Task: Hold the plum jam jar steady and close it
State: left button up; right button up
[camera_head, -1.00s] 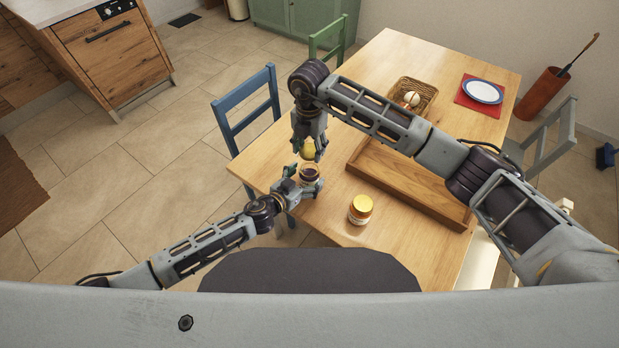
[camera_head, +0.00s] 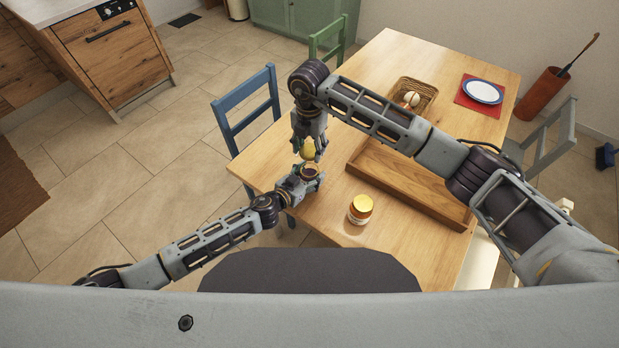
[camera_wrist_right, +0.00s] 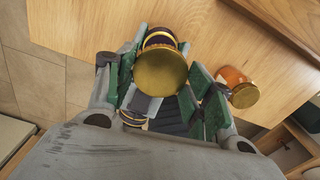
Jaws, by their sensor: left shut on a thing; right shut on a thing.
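The plum jam jar (camera_head: 312,170) is upright near the table's left front corner. My left gripper (camera_head: 313,175) is shut on it from the side. My right gripper (camera_head: 308,146) points down above the jar and is shut on a gold lid (camera_head: 308,151). In the right wrist view the lid (camera_wrist_right: 160,74) is between green-padded fingers (camera_wrist_right: 163,82), and the jar's dark body with yellow bands (camera_wrist_right: 160,38) shows behind it. The lid is right over the jar's mouth; I cannot tell whether they touch.
A second jar (camera_head: 360,210), orange with a gold lid, stands on the table (camera_head: 290,165) to the right. A wooden tray (camera_head: 440,212) lies behind it. A basket (camera_head: 428,90) and a plate (camera_head: 484,91) are farther back. A blue chair (camera_head: 240,120) stands at the left edge.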

pick_arm(q)
jog(key=c, duration=0.6)
pick_arm(e)
send_over(309, 163)
jog(key=s, duration=0.2)
jog(key=shift+s+f, duration=0.15)
jog(key=shift+f, duration=2.3)
jog(key=shift+f, duration=0.1)
jog(key=shift+f, duration=0.8)
jog(key=shift+f, duration=0.55)
pick_arm(q)
grip_shut()
pick_arm(e)
jog(key=o, duration=0.7)
